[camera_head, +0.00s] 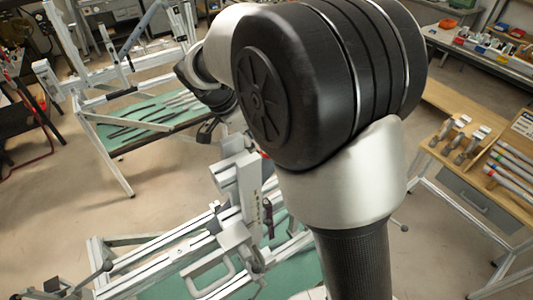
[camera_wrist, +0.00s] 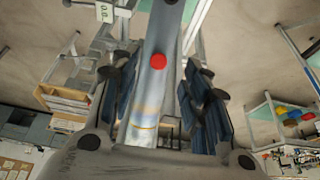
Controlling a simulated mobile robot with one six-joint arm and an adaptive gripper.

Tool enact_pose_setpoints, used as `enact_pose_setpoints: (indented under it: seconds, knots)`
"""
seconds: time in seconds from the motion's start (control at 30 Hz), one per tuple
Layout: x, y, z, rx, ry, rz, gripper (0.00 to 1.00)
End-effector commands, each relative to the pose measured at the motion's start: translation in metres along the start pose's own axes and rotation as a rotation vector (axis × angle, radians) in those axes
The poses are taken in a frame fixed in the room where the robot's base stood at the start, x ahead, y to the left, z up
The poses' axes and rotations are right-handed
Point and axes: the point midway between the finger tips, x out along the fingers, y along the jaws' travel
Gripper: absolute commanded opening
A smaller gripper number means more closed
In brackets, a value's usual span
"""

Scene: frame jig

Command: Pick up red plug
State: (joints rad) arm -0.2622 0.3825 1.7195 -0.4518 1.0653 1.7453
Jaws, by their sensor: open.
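The red plug (camera_wrist: 158,61) is a small round red piece on the face of a grey metal profile (camera_wrist: 150,98) in the wrist view. It sits near the middle of the picture, above centre. My gripper (camera_wrist: 160,72) is open, with one dark finger on each side of the profile. The plug shows between the fingers, with a visible gap on both sides. I cannot tell how far the fingertips are from it in depth. In the head view my arm hides most of the gripper and the plug cannot be made out clearly.
In the head view, an aluminium frame jig (camera_head: 190,250) stands below my arm with rails and clamps. Another frame table (camera_head: 145,120) is at the back left. A wooden bench (camera_head: 470,150) with tools is at the right. Bare floor lies between them.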

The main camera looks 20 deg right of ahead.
Motion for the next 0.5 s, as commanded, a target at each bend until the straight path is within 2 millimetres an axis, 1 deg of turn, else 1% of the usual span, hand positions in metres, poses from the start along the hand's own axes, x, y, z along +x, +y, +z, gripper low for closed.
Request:
enact_pose_setpoints:
  seconds: [0.17, 0.33, 0.4, 0.5]
  knots:
    - [0.011, 0.000, -0.002, 0.001, 0.000, 0.001, 0.43]
    - [0.036, 0.002, -0.008, 0.001, 0.000, 0.003, 0.43]
    - [0.046, 0.001, -0.007, 0.001, 0.000, 0.003, 0.43]
    - [0.054, 0.001, -0.007, 0.001, 0.000, 0.001, 0.43]
